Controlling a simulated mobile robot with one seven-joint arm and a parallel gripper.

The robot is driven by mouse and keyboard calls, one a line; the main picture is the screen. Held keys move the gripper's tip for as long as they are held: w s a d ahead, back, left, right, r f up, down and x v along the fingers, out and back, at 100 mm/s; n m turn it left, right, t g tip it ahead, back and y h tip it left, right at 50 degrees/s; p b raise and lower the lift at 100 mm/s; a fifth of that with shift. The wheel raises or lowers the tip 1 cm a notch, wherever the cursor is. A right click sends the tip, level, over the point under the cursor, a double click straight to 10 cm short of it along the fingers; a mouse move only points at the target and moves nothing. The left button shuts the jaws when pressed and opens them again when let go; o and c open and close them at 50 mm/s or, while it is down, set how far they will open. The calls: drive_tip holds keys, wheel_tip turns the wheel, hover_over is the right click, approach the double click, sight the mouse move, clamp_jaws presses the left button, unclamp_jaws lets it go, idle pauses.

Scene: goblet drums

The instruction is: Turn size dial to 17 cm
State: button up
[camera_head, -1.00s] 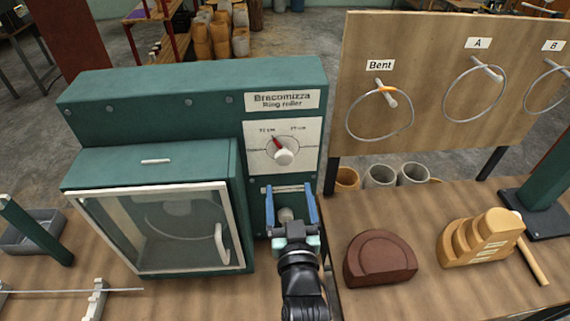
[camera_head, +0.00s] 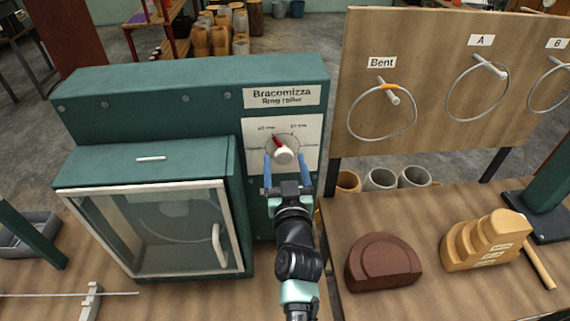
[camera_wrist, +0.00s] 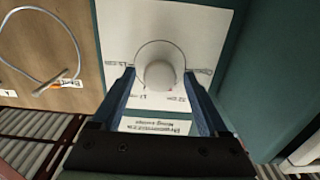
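The size dial is a white round knob (camera_head: 284,155) with a red pointer (camera_head: 278,143). It sits on a white panel (camera_head: 307,128) of the green ring roller. The pointer leans up and left, toward the left of the two upper labels. In the wrist view the panel is upside down, and its small labels look like 17 cm and 32 cm. My gripper (camera_head: 288,160) is open at the dial, with one blue finger on each side of the knob. The wrist view shows the knob (camera_wrist: 160,75) between the fingertips; I cannot tell if they touch it.
A glass-doored box (camera_head: 155,235) with a white handle juts out left of my arm. A board with hanging rings (camera_head: 440,75) stands at the right. A brown block (camera_head: 383,263) and a stepped wooden block (camera_head: 485,240) lie on the right bench.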

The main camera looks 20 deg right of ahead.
clamp_jaws()
drive_tip(key=shift+m, duration=0.3)
drive_tip(key=m, duration=0.5)
drive_tip(key=m+p, duration=0.1)
drive_tip(key=m, duration=0.5)
idle(0.6)
drive_tip(key=shift+o, duration=0.9)
unclamp_jaws()
drive_tip(key=shift+a, duration=0.1)
